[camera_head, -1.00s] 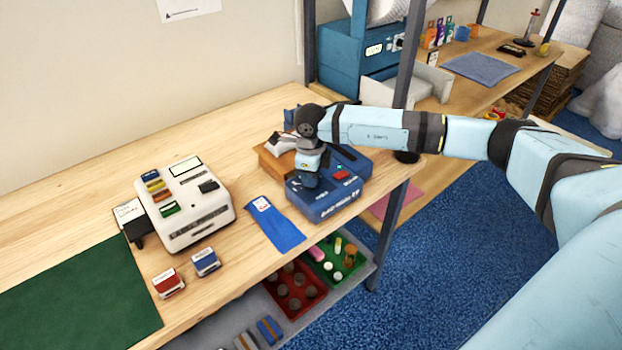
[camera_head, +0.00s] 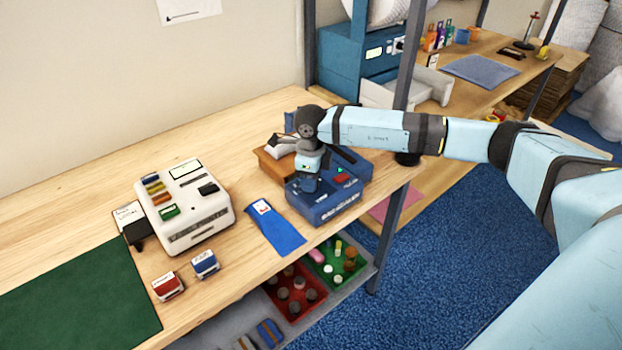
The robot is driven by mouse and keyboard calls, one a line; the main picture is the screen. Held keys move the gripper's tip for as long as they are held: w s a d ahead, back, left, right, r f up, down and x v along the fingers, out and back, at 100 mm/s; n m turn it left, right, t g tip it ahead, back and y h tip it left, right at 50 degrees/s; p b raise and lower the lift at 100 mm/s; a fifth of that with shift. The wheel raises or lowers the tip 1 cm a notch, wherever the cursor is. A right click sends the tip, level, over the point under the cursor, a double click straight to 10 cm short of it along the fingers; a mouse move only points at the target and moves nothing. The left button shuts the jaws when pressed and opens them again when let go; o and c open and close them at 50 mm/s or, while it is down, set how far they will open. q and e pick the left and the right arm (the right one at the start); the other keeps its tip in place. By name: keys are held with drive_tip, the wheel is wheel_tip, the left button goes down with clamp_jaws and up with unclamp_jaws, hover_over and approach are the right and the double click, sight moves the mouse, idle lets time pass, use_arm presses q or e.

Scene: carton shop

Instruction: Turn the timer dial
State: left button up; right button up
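The timer dial is not visible; the gripper covers that part of the machine. The fingers are too small and dark to show whether they are open or shut, or on anything. My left gripper is out of the picture.
A white machine (camera_head: 187,212) stands left of a blue cloth strip (camera_head: 275,228). A red stamp (camera_head: 168,287) and a blue stamp (camera_head: 205,263) sit in front. A green mat (camera_head: 75,300) lies at left. A dark post (camera_head: 392,225) rises near the table's right end.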

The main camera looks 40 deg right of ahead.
wheel_tip(320, 180, up, 14)
drive_tip(key=b, duration=0.1)
drive_tip(key=shift+f, duration=0.25)
idle(0.4)
